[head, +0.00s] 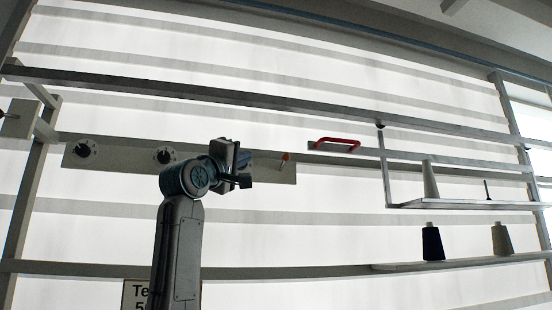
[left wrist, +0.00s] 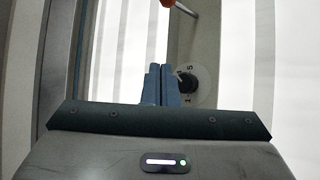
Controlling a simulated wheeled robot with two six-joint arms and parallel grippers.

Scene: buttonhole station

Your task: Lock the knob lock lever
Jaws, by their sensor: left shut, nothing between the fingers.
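A pale panel (head: 120,157) on the wall frame carries black knobs, one at the left (head: 83,150) and one further right (head: 164,155). A thin lever with an orange tip (head: 285,157) stands near the panel's right end. My left gripper (head: 244,181) is in front of the panel, between the right-hand visible knob and this lever, and hides part of the panel. In the left wrist view its shut, empty fingers (left wrist: 161,84) are beside a black knob on a numbered dial (left wrist: 187,83); contact cannot be told. The orange tip (left wrist: 168,3) shows at the top edge.
A red handle (head: 338,142) is on the rail to the right. A sign (head: 134,294) is partly hidden low behind my arm. Long rails run above and below the panel.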

